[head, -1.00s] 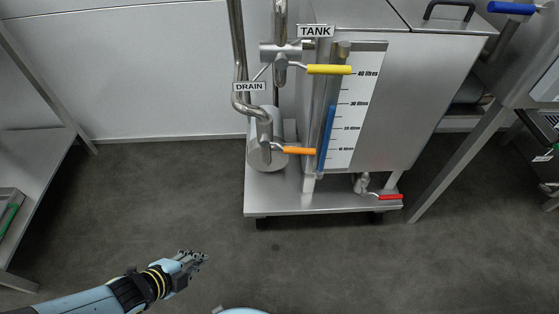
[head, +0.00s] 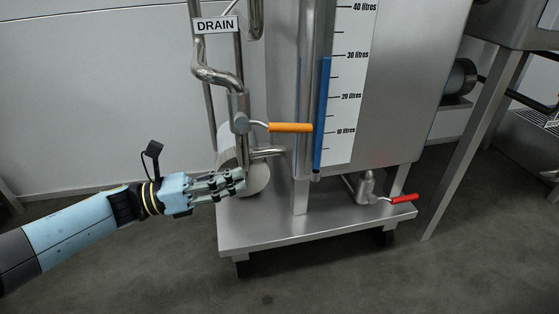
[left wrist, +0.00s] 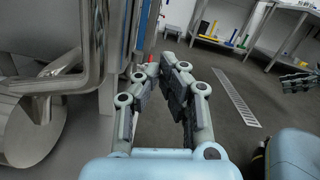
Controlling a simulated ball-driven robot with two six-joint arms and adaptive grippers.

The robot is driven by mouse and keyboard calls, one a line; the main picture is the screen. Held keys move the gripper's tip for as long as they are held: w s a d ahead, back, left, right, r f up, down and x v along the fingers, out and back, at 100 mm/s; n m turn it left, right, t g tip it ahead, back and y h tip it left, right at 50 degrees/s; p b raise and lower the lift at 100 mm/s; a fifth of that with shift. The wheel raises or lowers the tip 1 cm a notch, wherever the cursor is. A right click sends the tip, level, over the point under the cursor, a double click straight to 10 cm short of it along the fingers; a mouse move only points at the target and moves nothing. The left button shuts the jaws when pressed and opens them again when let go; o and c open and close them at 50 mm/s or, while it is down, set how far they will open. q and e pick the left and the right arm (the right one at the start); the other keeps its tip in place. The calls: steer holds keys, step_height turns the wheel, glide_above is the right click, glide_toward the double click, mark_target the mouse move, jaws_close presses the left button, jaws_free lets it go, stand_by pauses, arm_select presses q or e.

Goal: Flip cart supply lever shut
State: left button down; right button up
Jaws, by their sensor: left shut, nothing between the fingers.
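The wheeled cart (head: 330,226) carries a tank and a pump. An orange lever (head: 290,127) lies level on the pipe below the DRAIN label. A red lever (head: 404,199) sits on the small valve under the tank, pointing right and slightly up. No label marks either as the supply lever. My left gripper (head: 238,182) is shut and empty in front of the pump, below and left of the orange lever and well left of the red one. It also shows in the left wrist view (left wrist: 165,68). My right gripper (left wrist: 302,82) shows partly at that view's right edge.
The tank (head: 400,90) with its litre scale and blue level strip (head: 322,115) stands above the cart. Steel pipes (head: 205,75) rise behind my left gripper. A table leg (head: 475,140) stands right of the cart. The floor in front is clear.

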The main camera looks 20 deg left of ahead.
mark_target(276, 125)
arm_select(q)
steer(key=w+d+r+b, duration=0.1)
steer(key=w+d+r, duration=0.4)
steer(key=w+d, duration=0.1)
steer(key=shift+w+d+b, duration=0.25)
steer(key=shift+d+b, duration=0.15)
steer(key=shift+d, duration=0.35)
arm_select(e)
steer(key=shift+s+a+f+t, duration=0.2)
steer(key=shift+s+t, duration=0.2)
steer(key=shift+t, duration=0.2)
steer(key=shift+s+a+f+t, duration=0.15)
steer(key=shift+s+t, duration=0.2)
steer(key=shift+t, duration=0.25)
steer(key=shift+d, duration=0.1)
arm_select(q)
steer(key=shift+w+d+r, duration=0.3)
steer(key=shift+d+r, duration=0.05)
steer(key=shift+r, duration=0.25)
arm_select(e)
steer(key=shift+f, duration=0.1)
arm_select(q)
steer(key=shift+f, duration=0.1)
